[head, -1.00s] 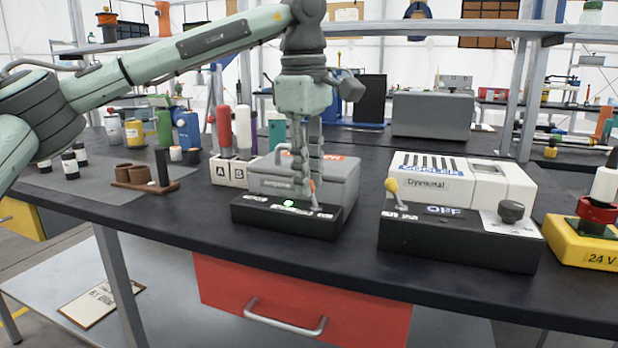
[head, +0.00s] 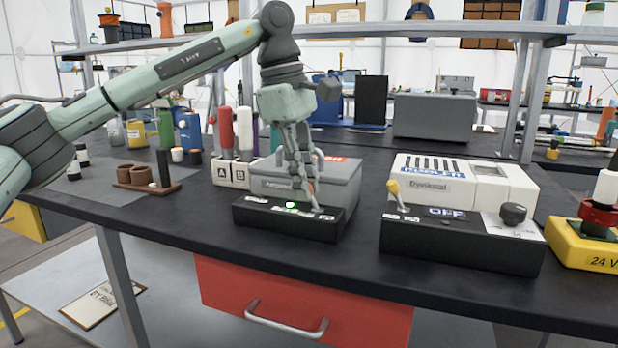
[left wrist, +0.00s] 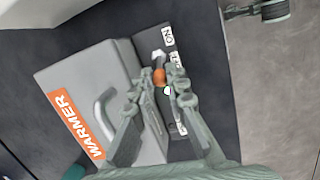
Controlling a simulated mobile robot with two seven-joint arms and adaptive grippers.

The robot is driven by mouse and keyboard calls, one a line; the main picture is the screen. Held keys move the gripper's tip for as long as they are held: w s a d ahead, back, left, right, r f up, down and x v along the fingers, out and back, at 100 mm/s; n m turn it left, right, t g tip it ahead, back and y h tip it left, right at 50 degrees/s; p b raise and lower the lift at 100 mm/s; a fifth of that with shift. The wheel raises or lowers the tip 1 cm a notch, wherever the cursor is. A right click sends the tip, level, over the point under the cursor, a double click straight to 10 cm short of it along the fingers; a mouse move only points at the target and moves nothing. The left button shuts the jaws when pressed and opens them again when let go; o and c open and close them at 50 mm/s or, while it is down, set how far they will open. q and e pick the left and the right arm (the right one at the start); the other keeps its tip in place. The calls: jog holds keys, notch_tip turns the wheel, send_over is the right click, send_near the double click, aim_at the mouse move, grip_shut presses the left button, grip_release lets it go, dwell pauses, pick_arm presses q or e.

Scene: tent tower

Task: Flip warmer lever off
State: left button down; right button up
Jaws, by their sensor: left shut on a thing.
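The warmer (head: 342,182) is a grey box with a handle and an orange label; its label reads WARMER in the left wrist view (left wrist: 75,122). In front of it is a black control box (head: 280,222) with white labels and a small lit lamp (head: 290,205), greenish white. My left gripper (head: 307,196) reaches down to the right part of this box, its fingers tilted. In the left wrist view the gripper (left wrist: 166,82) is shut on the warmer lever, whose orange tip (left wrist: 159,77) shows between the fingers. The fingers hide part of the lever. My right gripper is not in view.
The cooler (head: 465,180) stands to the right, its own black box (head: 455,240) bearing a yellow-tipped lever and a knob. A yellow 24 V unit (head: 585,245) is at the far right. A red drawer (head: 300,297) is below.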

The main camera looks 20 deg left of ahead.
pick_arm(q)
jog(key=c, duration=1.8)
grip_release()
jog(key=r, duration=0.4)
jog(key=a+r, duration=0.1)
jog(key=r, duration=0.2)
jog(key=s+a+r, duration=0.1)
jog(key=r, duration=0.3)
jog(key=shift+a+r, duration=0.2)
jog(key=shift+r, duration=0.15)
